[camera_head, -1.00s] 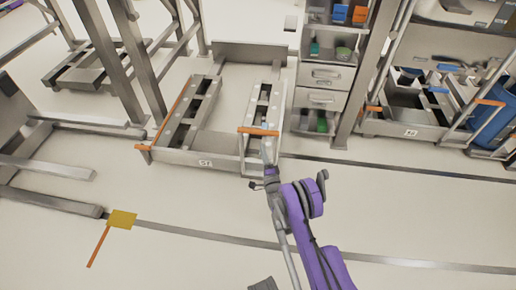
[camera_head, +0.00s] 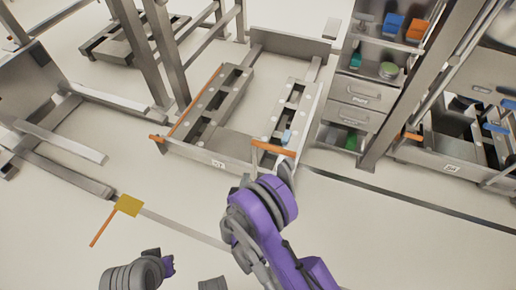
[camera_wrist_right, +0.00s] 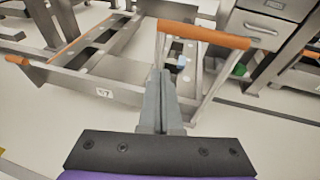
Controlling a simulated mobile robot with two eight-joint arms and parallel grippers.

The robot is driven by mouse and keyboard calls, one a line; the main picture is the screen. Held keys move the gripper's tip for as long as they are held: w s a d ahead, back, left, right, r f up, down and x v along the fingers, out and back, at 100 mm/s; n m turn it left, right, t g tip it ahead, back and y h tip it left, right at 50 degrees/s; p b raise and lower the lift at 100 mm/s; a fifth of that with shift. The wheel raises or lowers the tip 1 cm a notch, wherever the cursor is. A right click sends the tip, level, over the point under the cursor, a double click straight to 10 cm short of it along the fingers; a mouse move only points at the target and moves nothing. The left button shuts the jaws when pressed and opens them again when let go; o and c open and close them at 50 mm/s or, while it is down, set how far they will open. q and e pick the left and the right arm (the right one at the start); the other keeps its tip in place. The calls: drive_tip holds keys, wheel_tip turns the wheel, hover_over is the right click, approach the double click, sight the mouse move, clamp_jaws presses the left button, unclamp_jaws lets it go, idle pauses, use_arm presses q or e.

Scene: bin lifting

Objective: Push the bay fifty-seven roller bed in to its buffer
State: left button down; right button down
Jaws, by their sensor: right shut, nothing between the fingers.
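The bay fifty-seven roller bed (camera_head: 196,155) is a grey steel frame with two roller rails, orange edging and a "57" label on its front plate. It shows in the right wrist view (camera_wrist_right: 130,96) too. An upright steel plate (camera_head: 290,42) stands behind it, with a strip of bare track before it on the right. An orange-topped handle (camera_head: 273,149) rises at its front right corner. My right gripper (camera_wrist_right: 162,78) is shut and empty, its tips in front of the handle frame, below the orange bar; contact is unclear.
Shelves with drawers (camera_head: 357,93) and a steel post stand close on the right of the bed. Slanted posts (camera_head: 165,50) stand on the left. A yellow plate with an orange stick (camera_head: 130,205) is at front left.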

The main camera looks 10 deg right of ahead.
drive_tip(key=p, duration=0.6)
approach(253, 150)
drive_tip(key=x, duration=0.5)
drive_tip(key=shift+d+f, duration=0.1)
drive_tip(key=shift+d, duration=0.05)
drive_tip(key=shift+w+d+b, duration=0.2)
drive_tip(key=shift+w+b, duration=0.1)
drive_tip(key=shift+w, duration=0.3)
